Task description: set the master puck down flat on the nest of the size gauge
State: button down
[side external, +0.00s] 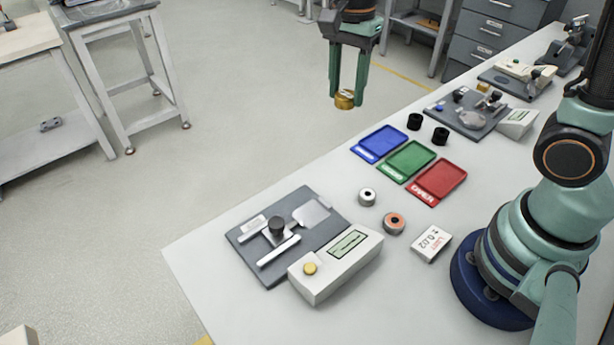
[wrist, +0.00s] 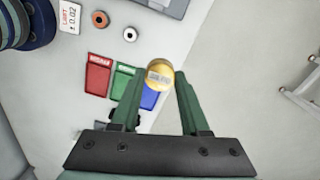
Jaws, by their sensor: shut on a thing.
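The master puck, a short gold cylinder (side external: 344,100), is between the fingertips of my gripper (side external: 347,92), which is shut on it. In the wrist view the puck (wrist: 159,74) shows a pale label on its face, with a green finger of my gripper (wrist: 158,80) on either side. The puck hangs in the air, apart from any surface. Two gauge stations stand on the bench: a near grey plate (side external: 249,235) with a dark knob, light bars and a display box (side external: 335,265), and a far dark plate (side external: 440,109) with a round grey disc. I cannot tell which is the size gauge.
Blue (side external: 380,143), green (side external: 408,160) and red (side external: 438,180) trays lie mid-bench. Two black rings (side external: 440,136), a silver ring (side external: 367,197), an orange-faced ring (side external: 395,223) and a white "LIMIT 0.02" block (side external: 432,244) stand nearby.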

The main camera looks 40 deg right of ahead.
jog(key=r, duration=0.2)
send_over(311, 214)
notch_tip(311, 214, down, 20)
jog(key=shift+f, duration=0.15)
jog(key=shift+f, duration=0.15)
jog(key=shift+c, duration=2)
grip_release()
